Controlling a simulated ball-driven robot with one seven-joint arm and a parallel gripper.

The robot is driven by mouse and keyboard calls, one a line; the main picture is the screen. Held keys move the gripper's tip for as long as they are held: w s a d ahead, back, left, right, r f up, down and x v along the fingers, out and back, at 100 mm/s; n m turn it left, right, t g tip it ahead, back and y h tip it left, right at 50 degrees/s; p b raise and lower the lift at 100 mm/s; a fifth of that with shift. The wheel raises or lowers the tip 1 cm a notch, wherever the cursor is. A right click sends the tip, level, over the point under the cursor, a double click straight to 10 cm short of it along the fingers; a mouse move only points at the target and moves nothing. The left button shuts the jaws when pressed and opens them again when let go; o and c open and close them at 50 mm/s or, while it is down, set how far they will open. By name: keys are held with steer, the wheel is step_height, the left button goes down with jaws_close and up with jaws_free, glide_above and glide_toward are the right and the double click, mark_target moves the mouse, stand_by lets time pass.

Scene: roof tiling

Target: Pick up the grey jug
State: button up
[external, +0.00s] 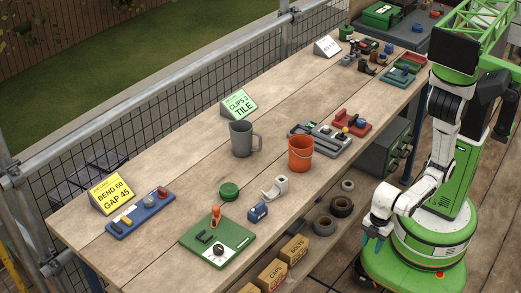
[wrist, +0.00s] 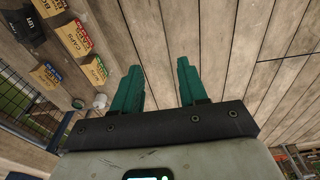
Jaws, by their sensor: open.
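The grey jug (external: 242,139) stands upright on the wooden table in the external view, with its handle to the right. It is beside an orange bucket (external: 300,154), with a gap between them. My gripper (external: 373,238) hangs low beyond the table's front edge, at the right, well away from the jug. In the wrist view my gripper (wrist: 161,88) shows two green fingers spread apart with nothing between them. The jug does not show in the wrist view.
A green "CLIPS 3 TILE" sign (external: 240,104) stands behind the jug. A grey tray (external: 322,138) lies right of it, and a green round lid (external: 229,191) lies in front. Boxes (external: 272,273) sit on the lower shelf. Bare tabletop lies left of the jug.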

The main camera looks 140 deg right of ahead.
steer(key=c, duration=0.3)
